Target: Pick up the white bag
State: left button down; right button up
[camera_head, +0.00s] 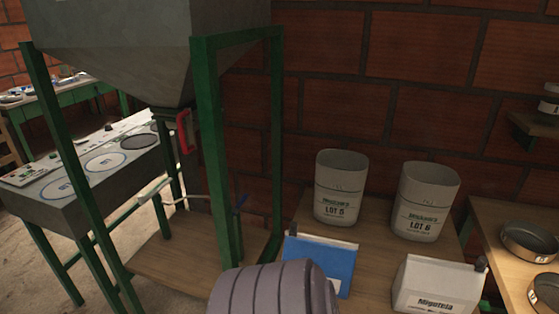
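A white bag (438,287) with dark printed lettering stands on a wooden surface at the lower right. Its top is folded over, with a small dark piece at its upper right corner. The bottom of the bag is cut off by the picture edge. Neither of my grippers shows in the head view, so I cannot tell their position relative to the bag.
A blue bag (335,268) stands left of the white bag, partly hidden by a grey ribbed form. A green-framed hopper (110,40) stands left. Round pans (528,243) lie on the right table.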

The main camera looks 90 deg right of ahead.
aim_at(422, 285)
jog(key=z, duration=3.95)
